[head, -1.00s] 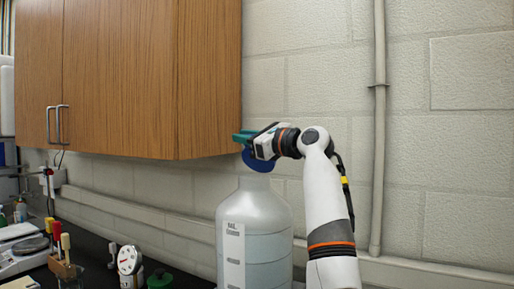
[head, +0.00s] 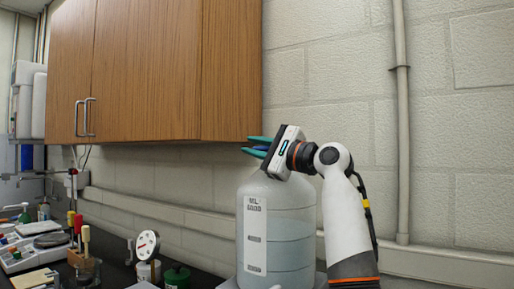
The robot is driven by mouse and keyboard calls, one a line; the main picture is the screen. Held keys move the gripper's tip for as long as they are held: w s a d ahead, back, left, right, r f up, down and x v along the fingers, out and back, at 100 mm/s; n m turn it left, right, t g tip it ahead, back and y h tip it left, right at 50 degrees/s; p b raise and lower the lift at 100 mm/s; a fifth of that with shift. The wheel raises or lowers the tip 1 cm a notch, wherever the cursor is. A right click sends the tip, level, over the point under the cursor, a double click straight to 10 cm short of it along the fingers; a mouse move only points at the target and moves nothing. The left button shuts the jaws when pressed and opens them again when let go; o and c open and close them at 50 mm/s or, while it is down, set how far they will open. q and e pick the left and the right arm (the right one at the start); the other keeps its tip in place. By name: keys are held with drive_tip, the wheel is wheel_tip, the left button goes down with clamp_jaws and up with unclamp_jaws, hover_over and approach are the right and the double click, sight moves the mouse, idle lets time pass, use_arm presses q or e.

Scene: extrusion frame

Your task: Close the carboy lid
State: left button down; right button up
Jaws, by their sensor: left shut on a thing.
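The carboy (head: 298,225) is a large translucent white bottle with a printed scale label, standing upright on the dark bench in the lower middle. My left gripper (head: 257,146) is at its top, with teal fingers shut on the blue lid (head: 262,148). Only a small part of the lid shows between the fingers. The carboy's neck is hidden behind the gripper body, so I cannot tell whether the lid touches the mouth. My right gripper is not in view.
A wooden wall cabinet (head: 150,75) hangs close above and left of the gripper. A wall pipe (head: 402,140) runs at the right. A round dial gauge (head: 147,245), a green-topped item (head: 177,276), screwdriver-like tools (head: 80,232) and a scale (head: 38,243) crowd the bench at left.

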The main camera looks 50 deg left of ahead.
use_arm(q)
drive_tip(key=shift+f+b, duration=0.3)
drive_tip(key=shift+f, duration=0.55)
drive_tip(key=c, duration=1.5)
unclamp_jaws()
drive_tip(key=shift+o, duration=0.5)
drive_tip(key=shift+s+d+r, duration=0.1)
drive_tip(key=shift+s, duration=0.05)
drive_tip(key=shift+r, duration=0.1)
drive_tip(key=b+v, duration=0.2)
drive_tip(key=v, duration=1)
drive_tip(key=shift+b, duration=0.35)
